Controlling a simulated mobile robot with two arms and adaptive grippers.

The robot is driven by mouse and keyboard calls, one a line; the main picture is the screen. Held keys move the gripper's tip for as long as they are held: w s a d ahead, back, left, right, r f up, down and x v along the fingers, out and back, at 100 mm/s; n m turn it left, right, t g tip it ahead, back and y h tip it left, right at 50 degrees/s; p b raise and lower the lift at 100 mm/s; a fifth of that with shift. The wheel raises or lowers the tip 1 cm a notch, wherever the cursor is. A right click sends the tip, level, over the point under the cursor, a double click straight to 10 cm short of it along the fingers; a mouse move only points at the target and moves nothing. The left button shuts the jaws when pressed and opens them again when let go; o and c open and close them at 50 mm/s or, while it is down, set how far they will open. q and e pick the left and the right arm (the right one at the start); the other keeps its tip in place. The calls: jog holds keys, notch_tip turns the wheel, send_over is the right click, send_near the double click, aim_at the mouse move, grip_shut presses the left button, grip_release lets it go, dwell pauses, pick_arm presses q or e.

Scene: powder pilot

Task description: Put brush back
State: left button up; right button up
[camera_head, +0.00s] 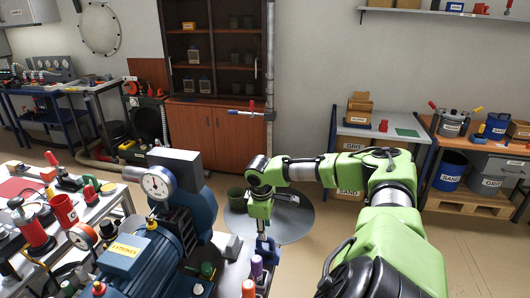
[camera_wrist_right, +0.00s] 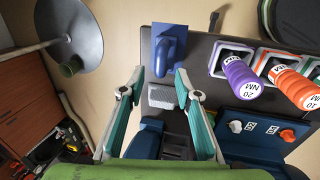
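I cannot make out a brush for certain. In the right wrist view a blue piece with a rounded grip on a flat square plate (camera_wrist_right: 170,48) lies just beyond my right gripper's fingertips. A small grey textured block (camera_wrist_right: 162,96) shows between the fingers; whether it belongs to the blue piece I cannot tell. My right gripper (camera_wrist_right: 158,76) is open, its two fingers apart, with nothing clearly clamped. In the head view the right gripper (camera_head: 263,222) points down above the bench end, right of the blue motor (camera_head: 150,245). My left gripper is not in view.
A purple-handled tool (camera_wrist_right: 242,80) and an orange-handled tool (camera_wrist_right: 292,85) stand in holders close to the right finger. A dial gauge (camera_head: 157,184) rises by the motor. A green bucket (camera_head: 236,197) stands on a round grey floor disc (camera_head: 290,222). Open floor lies beyond.

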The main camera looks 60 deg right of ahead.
jog(key=shift+s+a+r+b, duration=0.1)
jog(key=shift+a+r+b, duration=0.15)
jog(key=shift+r, duration=0.95)
jog(key=shift+s+a+r+b, duration=0.1)
jog(key=shift+a+r, duration=0.1)
jog(key=shift+r, duration=0.95)
